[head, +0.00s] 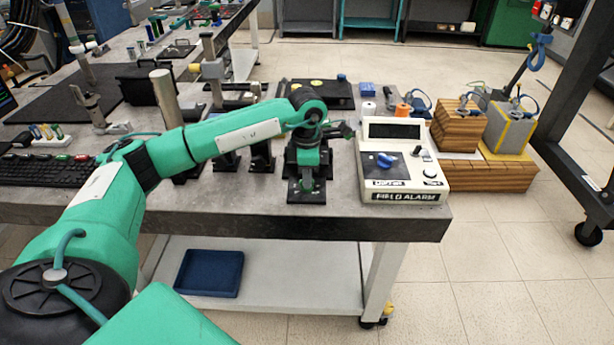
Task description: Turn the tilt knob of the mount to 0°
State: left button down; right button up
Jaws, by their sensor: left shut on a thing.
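The mount (306,196) is a black stand with a flat base near the front edge of the grey table. My green left arm reaches over from the left, and its wrist bends down at the mount. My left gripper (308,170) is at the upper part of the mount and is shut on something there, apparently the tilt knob. The wrist and hand cover the knob, so its dial and angle cannot be read. My right gripper is out of the picture.
A white field alarm box (400,180) stands close to the right of the mount. Black stands (262,158) are to its left. Wooden blocks (458,128) stand beyond the box. A keyboard (45,170) lies at the left. A blue tray (209,272) is on the lower shelf.

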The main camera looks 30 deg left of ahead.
pick_arm(q)
jog(key=n, duration=0.3)
jog(key=shift+r, duration=0.1)
jog(key=shift+w+n, duration=0.1)
jog(key=shift+n, duration=1.3)
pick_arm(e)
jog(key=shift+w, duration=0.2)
pick_arm(q)
jog(key=c, duration=1.6)
grip_release()
jog(key=shift+o, duration=0.7)
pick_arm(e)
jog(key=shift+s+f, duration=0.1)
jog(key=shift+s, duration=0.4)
